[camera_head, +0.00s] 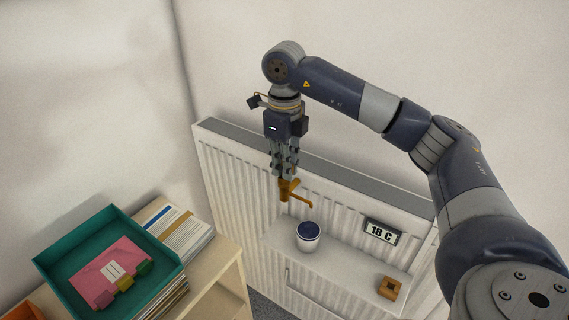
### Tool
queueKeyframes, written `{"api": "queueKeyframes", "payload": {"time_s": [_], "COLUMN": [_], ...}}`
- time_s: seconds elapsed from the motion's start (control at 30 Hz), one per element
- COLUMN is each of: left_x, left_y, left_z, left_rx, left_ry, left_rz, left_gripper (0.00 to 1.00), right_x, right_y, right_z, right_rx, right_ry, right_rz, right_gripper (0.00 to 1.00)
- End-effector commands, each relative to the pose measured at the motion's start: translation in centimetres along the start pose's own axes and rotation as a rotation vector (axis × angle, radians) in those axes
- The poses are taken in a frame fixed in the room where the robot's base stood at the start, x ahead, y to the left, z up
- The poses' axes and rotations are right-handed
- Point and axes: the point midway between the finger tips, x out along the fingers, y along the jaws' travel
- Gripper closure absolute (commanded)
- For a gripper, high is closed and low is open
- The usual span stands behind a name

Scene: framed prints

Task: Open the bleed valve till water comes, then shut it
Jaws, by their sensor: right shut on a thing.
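The brass-coloured bleed valve (286,193) sits at the front of the white radiator (232,170), with a thin spout pointing down to the right. My right gripper (285,178) reaches down from above and is shut on the top of the valve. A white cup (308,240) with a dark blue top or inside stands on the white ledge just below and right of the spout. I see no water stream at the spout; how full the cup is cannot be told. My left gripper is out of view.
A display reading 18 C (382,231) and a small wooden block with a hole (389,287) are to the right of the cup. At left, a wooden shelf unit (232,263) holds a teal tray (60,257) with a pink folder, plus stacked papers (178,232).

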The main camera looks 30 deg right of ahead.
Motion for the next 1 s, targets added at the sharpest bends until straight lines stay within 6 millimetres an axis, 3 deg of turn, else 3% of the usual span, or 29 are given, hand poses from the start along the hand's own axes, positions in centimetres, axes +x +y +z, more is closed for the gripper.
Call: {"api": "queueKeyframes", "payload": {"time_s": [0.3,0.33,0.4,0.43,0.8,1.0], "left_x": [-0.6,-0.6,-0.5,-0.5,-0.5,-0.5], "left_y": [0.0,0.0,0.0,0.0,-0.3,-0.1], "left_z": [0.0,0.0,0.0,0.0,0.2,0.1], "left_rx": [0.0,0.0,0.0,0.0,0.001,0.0], "left_ry": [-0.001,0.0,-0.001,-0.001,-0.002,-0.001], "left_rz": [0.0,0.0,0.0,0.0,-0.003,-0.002], "left_gripper": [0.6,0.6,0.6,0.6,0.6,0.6], "right_x": [-0.1,-0.1,-0.1,-0.1,-0.3,-3.1], "right_y": [0.0,0.0,0.0,0.0,0.0,-0.1], "right_z": [0.0,0.0,0.0,0.0,0.1,0.1], "right_rx": [0.377,0.382,0.377,0.376,0.374,0.374], "right_ry": [-0.001,-0.001,-0.001,-0.001,-0.002,-0.006], "right_rz": [0.0,0.0,0.0,0.0,0.0,-0.001], "right_gripper": [1.0,0.86,0.71,0.68,0.68,0.68]}}
